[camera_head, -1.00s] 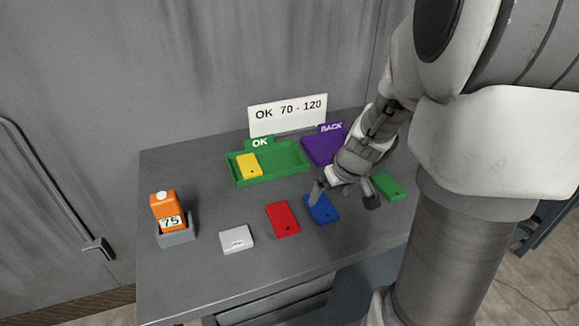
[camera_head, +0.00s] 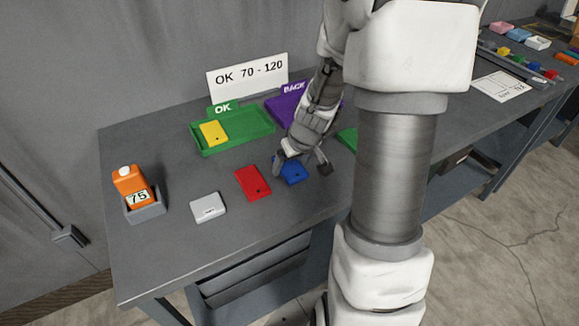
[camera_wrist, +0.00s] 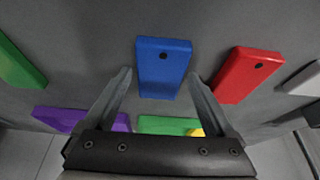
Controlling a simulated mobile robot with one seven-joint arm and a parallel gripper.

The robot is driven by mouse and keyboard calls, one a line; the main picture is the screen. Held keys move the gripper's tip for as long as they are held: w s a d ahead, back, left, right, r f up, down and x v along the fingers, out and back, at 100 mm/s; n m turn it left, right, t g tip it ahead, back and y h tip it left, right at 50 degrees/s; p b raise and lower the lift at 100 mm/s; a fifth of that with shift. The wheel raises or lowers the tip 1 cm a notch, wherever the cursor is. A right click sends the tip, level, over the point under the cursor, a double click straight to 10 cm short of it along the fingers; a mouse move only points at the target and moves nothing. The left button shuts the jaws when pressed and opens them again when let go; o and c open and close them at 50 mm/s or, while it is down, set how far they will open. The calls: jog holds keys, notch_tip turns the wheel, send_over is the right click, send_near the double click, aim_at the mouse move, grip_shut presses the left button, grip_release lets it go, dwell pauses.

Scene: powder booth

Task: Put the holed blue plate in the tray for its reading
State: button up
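The blue plate (camera_head: 293,171) with a small dark hole lies flat on the table. In the wrist view the blue plate (camera_wrist: 163,70) shows between and beyond my fingertips, with its hole near the far end. My gripper (camera_head: 303,167) is open and just above it; the wrist view shows the gripper (camera_wrist: 160,78) with its fingers apart and nothing held. The green OK tray (camera_head: 262,126) holds a yellow plate (camera_head: 213,133). The purple BACK tray (camera_head: 284,113) is partly hidden behind my arm. An orange gauge (camera_head: 128,182) reads 75 in a grey holder. The sign (camera_head: 248,76) reads OK 70 - 120.
A green plate (camera_head: 348,139) is mostly hidden behind my arm. The OK tray's right part is free.

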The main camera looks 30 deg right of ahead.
grip_shut()
